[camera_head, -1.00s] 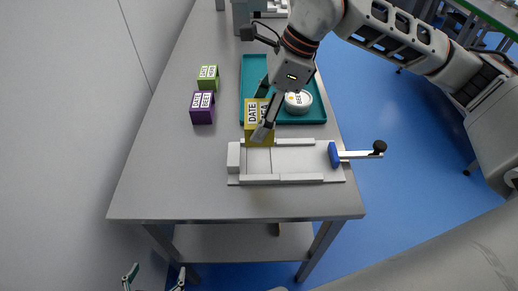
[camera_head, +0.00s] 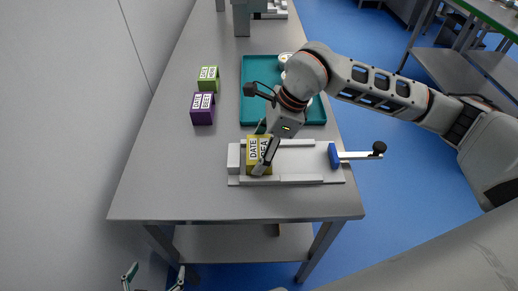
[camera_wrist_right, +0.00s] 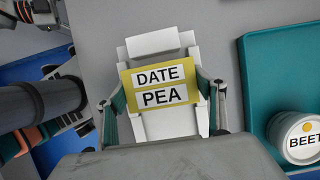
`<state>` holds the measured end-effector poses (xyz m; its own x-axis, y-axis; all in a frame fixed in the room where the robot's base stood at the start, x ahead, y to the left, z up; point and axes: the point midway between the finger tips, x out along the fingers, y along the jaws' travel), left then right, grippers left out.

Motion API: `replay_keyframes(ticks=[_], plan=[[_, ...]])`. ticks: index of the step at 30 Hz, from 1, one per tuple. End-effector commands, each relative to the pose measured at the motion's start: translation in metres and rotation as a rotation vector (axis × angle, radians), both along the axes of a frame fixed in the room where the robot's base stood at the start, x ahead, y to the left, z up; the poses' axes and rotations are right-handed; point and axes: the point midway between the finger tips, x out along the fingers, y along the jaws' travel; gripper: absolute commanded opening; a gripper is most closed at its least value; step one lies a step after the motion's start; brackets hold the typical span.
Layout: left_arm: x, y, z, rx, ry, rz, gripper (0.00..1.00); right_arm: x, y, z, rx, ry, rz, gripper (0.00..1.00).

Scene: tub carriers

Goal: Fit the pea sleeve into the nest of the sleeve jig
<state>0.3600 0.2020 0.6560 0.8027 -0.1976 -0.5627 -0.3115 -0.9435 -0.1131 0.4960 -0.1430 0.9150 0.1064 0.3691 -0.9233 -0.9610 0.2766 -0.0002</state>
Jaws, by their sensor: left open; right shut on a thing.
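The pea sleeve (camera_head: 252,157) is yellow with white DATE and PEA labels. My right gripper (camera_head: 263,148) is shut on it, with one finger on each side in the right wrist view (camera_wrist_right: 165,97). The sleeve (camera_wrist_right: 160,85) is over the left end of the white sleeve jig (camera_head: 300,163), close beside its end block (camera_head: 233,158). I cannot tell if it rests on the jig's floor. The jig's end block (camera_wrist_right: 152,43) shows beyond the sleeve in the wrist view. My left gripper (camera_head: 153,279) is open and empty, low at the bottom left, off the table.
A blue pusher (camera_head: 334,156) with a black-knobbed handle (camera_head: 379,148) is at the jig's right end. A purple sleeve (camera_head: 202,109) and a green sleeve (camera_head: 208,78) stand to the left. A teal tray (camera_head: 255,105) behind holds tubs, one labelled BEET (camera_wrist_right: 297,138). The table's front left is clear.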

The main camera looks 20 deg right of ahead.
Motion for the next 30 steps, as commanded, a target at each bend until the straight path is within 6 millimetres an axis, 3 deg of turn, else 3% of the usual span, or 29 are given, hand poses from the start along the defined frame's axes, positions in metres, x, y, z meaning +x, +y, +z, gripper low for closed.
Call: replay_keyframes(ticks=[5, 6, 8, 20, 25, 30], plan=[[0.000, 0.000, -0.003, 0.001, 0.002, 0.000, 0.85, 0.000, 0.000, -0.003, 0.000, 0.000, 0.000, 0.54], [-0.001, 0.000, -0.004, 0.001, 0.002, 0.000, 0.85, 0.000, 0.000, -0.004, -0.001, 0.001, 0.000, 0.71], [-0.001, 0.000, -0.003, 0.001, 0.002, 0.000, 0.85, 0.000, 0.000, -0.003, 0.000, 0.000, 0.000, 0.85], [0.000, 0.000, 0.001, 0.000, -0.001, 0.000, 0.85, 0.000, 0.000, 0.001, 0.000, 0.000, 0.000, 0.85], [0.001, 0.000, 0.001, -0.001, -0.004, 0.000, 0.85, -0.001, -0.008, 0.020, -0.001, -0.004, -0.001, 0.85], [0.001, 0.000, -0.002, -0.001, -0.003, 0.000, 0.85, -0.005, -0.021, 0.053, -0.002, -0.006, -0.001, 0.85]])
